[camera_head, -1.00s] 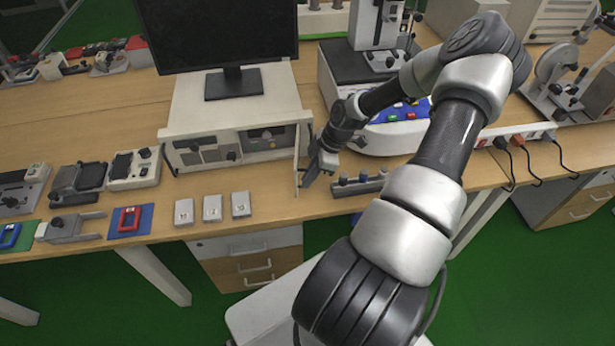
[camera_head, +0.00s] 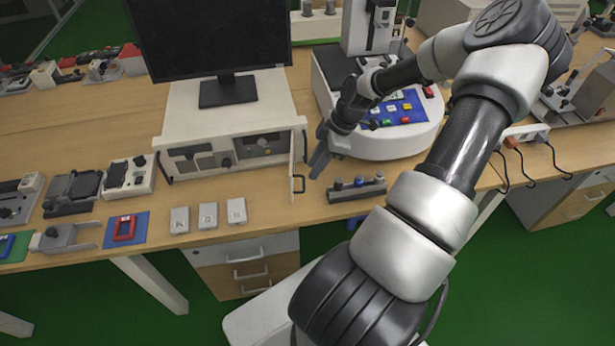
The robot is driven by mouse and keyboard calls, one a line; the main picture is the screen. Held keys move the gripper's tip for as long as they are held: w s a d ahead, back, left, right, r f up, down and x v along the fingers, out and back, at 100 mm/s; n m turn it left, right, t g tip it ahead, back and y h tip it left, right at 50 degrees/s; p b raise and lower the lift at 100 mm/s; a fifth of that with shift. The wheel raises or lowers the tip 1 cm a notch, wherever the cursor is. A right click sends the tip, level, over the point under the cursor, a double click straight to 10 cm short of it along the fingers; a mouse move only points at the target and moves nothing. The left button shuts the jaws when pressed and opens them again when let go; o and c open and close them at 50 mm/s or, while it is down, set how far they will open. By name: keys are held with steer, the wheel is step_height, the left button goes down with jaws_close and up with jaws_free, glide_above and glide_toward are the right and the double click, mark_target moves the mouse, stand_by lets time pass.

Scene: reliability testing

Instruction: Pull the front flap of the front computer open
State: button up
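The front computer (camera_head: 181,132) is a white box under a black monitor. My gripper (camera_head: 318,164) is just right of the flap, pointing down to the left. It appears apart from the flap and holds nothing visible. Its fingers are dark and seen from the side, so their gap is unclear.
A white round-based machine with a blue button panel (camera_head: 408,108) stands close right of my gripper. A grey bar with knobs (camera_head: 357,189) lies at the table's front edge. Several small white blocks (camera_head: 208,215) lie before the computer. My arm covers part of the right side.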

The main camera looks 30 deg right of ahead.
steer(key=v, duration=0.8)
steer(key=shift+d+r, duration=0.15)
steer(key=shift+r, duration=0.2)
steer(key=shift+s, duration=0.1)
